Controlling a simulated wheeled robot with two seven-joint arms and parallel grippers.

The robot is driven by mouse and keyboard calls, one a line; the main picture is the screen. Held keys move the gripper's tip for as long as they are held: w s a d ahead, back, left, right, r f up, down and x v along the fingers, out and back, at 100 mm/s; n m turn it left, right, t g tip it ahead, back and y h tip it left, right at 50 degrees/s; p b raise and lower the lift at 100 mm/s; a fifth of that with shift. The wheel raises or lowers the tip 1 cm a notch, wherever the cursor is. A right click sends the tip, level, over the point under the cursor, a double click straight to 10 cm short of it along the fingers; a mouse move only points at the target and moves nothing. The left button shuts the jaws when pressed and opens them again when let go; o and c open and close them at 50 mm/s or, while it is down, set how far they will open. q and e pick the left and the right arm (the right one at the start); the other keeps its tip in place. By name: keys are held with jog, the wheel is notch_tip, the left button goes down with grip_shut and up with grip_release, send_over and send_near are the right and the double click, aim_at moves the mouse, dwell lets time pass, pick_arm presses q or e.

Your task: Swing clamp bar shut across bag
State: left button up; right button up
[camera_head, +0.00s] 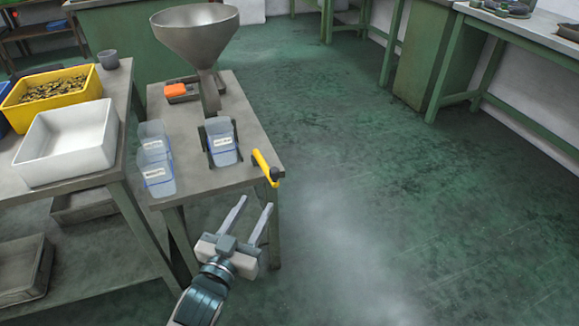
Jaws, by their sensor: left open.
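A clear blue bag (222,148) with a white label stands upright in a dark holder (209,150) under the funnel spout, on the small table. A yellow bar or handle (265,168), which looks like the clamp bar, sticks out at the table's right front corner, to the right of the bag and apart from it. A dark piece sits at its lower end. My left gripper (256,203) is open and empty, in front of the table's front right corner, just below the yellow handle in the picture. My right gripper is out of view.
A metal funnel (197,38) rises over the table (195,182). More labelled blue bags (157,172) stand at its left. An orange item (175,89) lies in a tray behind. White (68,145) and yellow (55,90) bins fill the left bench. The floor at right is clear.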

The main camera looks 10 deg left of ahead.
pick_arm(q)
jog(key=shift+w, duration=0.15)
jog(key=b, duration=0.1)
send_near(265, 162)
jog(key=w+d+r, duration=0.3)
jog(key=w+d, duration=0.3)
jog(key=shift+w, duration=0.8)
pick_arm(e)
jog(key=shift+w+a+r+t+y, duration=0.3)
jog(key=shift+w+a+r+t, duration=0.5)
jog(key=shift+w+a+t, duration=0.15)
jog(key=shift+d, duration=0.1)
pick_arm(q)
grip_shut()
